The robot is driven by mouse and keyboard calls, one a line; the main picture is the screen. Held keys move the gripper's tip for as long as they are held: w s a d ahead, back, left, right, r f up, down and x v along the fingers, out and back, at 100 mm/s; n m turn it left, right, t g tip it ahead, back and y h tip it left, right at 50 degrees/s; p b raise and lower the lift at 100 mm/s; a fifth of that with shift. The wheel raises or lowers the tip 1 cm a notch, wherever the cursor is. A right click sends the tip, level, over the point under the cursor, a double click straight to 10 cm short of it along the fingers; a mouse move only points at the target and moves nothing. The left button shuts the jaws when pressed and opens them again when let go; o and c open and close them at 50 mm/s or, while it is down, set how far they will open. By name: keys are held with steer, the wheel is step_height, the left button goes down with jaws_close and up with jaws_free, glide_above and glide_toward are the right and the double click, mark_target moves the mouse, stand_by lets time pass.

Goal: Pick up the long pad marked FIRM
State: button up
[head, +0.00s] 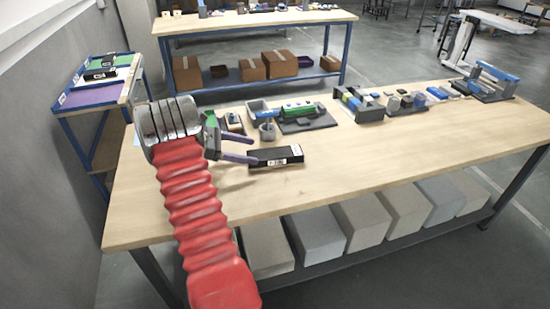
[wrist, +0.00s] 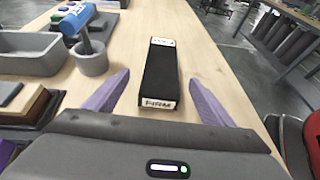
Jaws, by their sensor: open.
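The long black pad (head: 275,158) lies flat on the wooden table near its left end. In the wrist view the pad (wrist: 161,72) shows white labels at both ends, and the near label reads FIRM. My gripper (head: 254,150) is above the table at the left of the pad, its purple fingers spread. In the wrist view my gripper (wrist: 158,88) is open, with one finger on each side of the pad's near end. Nothing is held. Whether the fingertips are level with the pad is hard to tell.
A grey cup (wrist: 90,57) holding a blue-headed tool and a grey bin (wrist: 30,55) stand left of the pad in the wrist view. Fixtures (head: 305,117) line the table's back. The wood (head: 370,165) right of the pad is clear. A blue-framed rack (head: 95,95) stands left.

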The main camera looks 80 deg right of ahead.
mark_target(268, 153)
steer(key=shift+x, duration=2.6)
steer(key=shift+x, duration=2.65)
steer(key=shift+s+a+r, duration=0.1)
steer(key=shift+c, duration=0.3)
steer(key=c, duration=1.4)
steer(key=shift+r, duration=0.1)
steer(key=shift+c, duration=0.2)
step_height(268, 153, up, 10)
steer(key=shift+f, duration=0.1)
